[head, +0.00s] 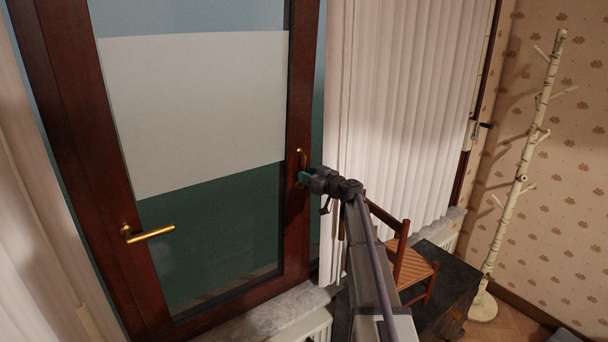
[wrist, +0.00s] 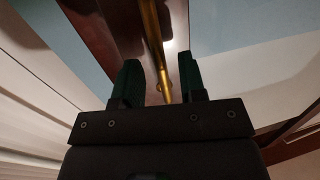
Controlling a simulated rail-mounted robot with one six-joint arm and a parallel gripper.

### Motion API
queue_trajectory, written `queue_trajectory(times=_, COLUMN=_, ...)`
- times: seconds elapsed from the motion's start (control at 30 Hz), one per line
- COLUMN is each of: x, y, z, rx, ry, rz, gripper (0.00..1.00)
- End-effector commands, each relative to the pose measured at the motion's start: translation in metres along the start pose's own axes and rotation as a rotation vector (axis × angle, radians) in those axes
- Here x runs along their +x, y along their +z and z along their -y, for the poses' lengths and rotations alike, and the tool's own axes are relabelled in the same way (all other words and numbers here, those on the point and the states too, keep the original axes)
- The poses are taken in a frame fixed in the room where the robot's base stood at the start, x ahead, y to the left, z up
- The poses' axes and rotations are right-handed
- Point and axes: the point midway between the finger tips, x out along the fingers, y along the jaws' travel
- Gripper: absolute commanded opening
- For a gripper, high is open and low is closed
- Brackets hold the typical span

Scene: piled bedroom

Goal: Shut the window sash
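The window sash (head: 297,80) has a dark red-brown frame around a pane and fills the left half of the head view. Strips of blue and green show past its outer edges, so it looks ajar, though how far is hard to tell. A brass handle (head: 301,157) stands on its right stile; another brass lever handle (head: 150,235) is on the left stile. My gripper (head: 304,178) is at the right handle. In the wrist view, my green-tipped fingers (wrist: 161,82) are apart, with the brass bar (wrist: 152,35) between them and gaps on both sides.
White pleated curtains (head: 400,100) hang right of the sash, and another curtain (head: 35,220) hangs at left. A stone sill (head: 250,322) runs below. A wooden chair (head: 412,268), a dark chest (head: 455,285) and a birch coat stand (head: 520,175) stand at right.

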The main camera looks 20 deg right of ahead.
Motion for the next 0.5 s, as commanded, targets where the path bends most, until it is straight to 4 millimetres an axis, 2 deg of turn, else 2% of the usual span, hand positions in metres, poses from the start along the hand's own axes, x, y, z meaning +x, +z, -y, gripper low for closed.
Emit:
queue_trajectory(times=0.03, x=0.010, y=0.000, z=-0.001, rx=0.000, ry=-0.001, rz=0.000, gripper=0.38)
queue_trajectory(times=0.13, x=0.019, y=0.000, z=-0.001, rx=0.000, ry=0.000, rz=0.000, gripper=0.38)
queue_trajectory(times=0.4, x=0.021, y=0.000, z=0.000, rx=0.000, ry=0.000, rz=0.000, gripper=0.38)
queue_trajectory(times=0.5, x=0.021, y=0.000, z=0.000, rx=0.000, ry=0.000, rz=0.000, gripper=0.28)
